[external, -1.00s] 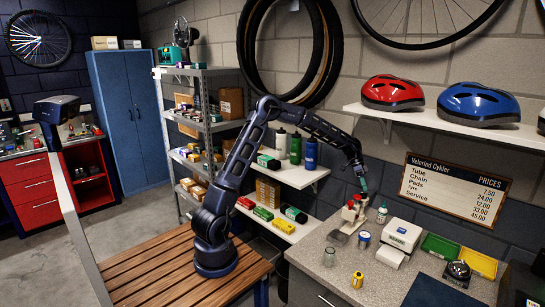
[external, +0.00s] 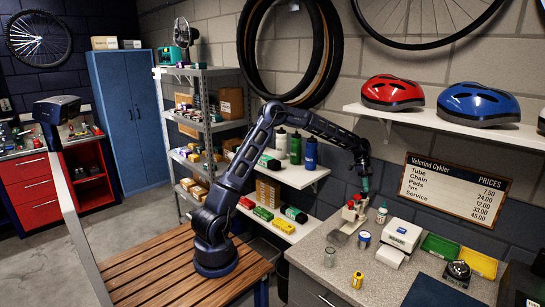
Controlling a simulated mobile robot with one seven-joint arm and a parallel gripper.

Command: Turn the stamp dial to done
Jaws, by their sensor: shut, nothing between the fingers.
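A small red and cream device (external: 352,212) stands on the grey speckled counter near the wall, below my gripper; it may be the stamp. Its dial and any marks on it are too small to make out. My gripper (external: 365,188) points down just above this device, with its fingers together and empty. I cannot tell whether the fingertips touch the device.
A white-topped bottle (external: 382,214) stands close right of the device. A white machine (external: 402,236), a green tray (external: 440,247), a yellow tray (external: 478,263) and small cans stand on the counter (external: 330,280). A price board (external: 453,190) hangs behind.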

